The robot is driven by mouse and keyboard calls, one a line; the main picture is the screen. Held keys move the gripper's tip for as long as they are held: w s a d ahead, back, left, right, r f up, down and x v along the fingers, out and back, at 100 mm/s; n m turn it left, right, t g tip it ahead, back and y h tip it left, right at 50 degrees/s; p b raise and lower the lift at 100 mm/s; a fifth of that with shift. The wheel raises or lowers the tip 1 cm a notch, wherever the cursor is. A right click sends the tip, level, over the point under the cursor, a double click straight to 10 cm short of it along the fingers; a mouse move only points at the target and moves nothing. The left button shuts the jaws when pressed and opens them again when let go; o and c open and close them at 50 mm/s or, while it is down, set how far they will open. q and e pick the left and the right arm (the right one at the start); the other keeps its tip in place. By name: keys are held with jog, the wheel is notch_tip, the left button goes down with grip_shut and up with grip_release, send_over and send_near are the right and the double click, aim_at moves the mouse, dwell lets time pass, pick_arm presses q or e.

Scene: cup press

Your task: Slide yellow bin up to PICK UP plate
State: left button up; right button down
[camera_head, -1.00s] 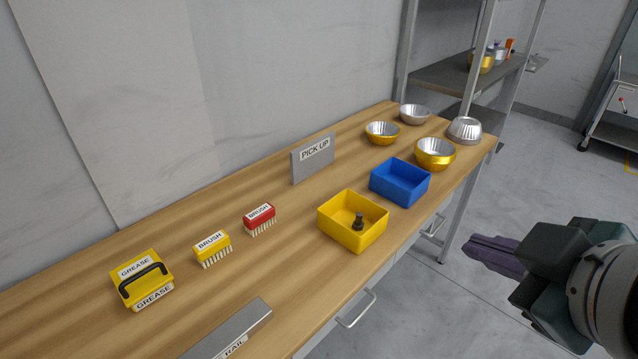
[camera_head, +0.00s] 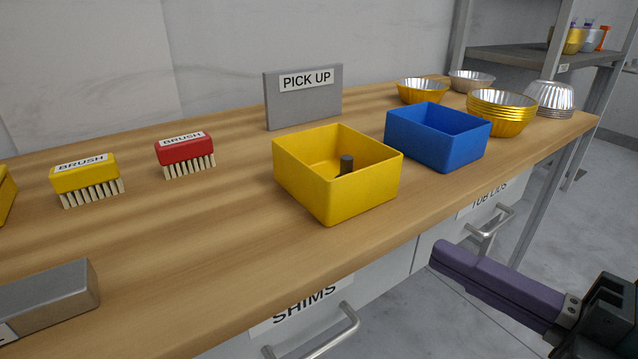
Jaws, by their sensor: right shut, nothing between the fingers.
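The yellow bin (camera_head: 338,190) stands on the wooden bench near its front edge, with a dark cylindrical part (camera_head: 346,164) inside it. The grey PICK UP plate (camera_head: 303,98) stands upright farther back, behind the bin and slightly to its left. A strip of bare bench shows between bin and plate. My right gripper (camera_head: 438,254) is at the lower right, in front of the bench edge and apart from the bin. Its purple fingers are shut together and empty. My left gripper is not in view.
A blue bin (camera_head: 437,137) stands just right of the yellow bin. Several metal bowls (camera_head: 497,113) are at the far right end. A red brush (camera_head: 185,155) and a yellow brush (camera_head: 87,183) lie left. A grey rail block (camera_head: 45,302) is front left. Drawer handles (camera_head: 312,338) stick out below.

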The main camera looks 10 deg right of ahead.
send_near(335, 186)
jog(key=w+a, duration=0.1)
jog(key=a, duration=0.3)
jog(key=w, duration=0.3)
jog(key=shift+w+d, duration=0.3)
jog(key=shift+w, duration=0.1)
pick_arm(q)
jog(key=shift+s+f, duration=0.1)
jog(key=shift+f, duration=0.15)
pick_arm(e)
jog(key=shift+w+d, duration=0.1)
jog(key=shift+w, duration=0.3)
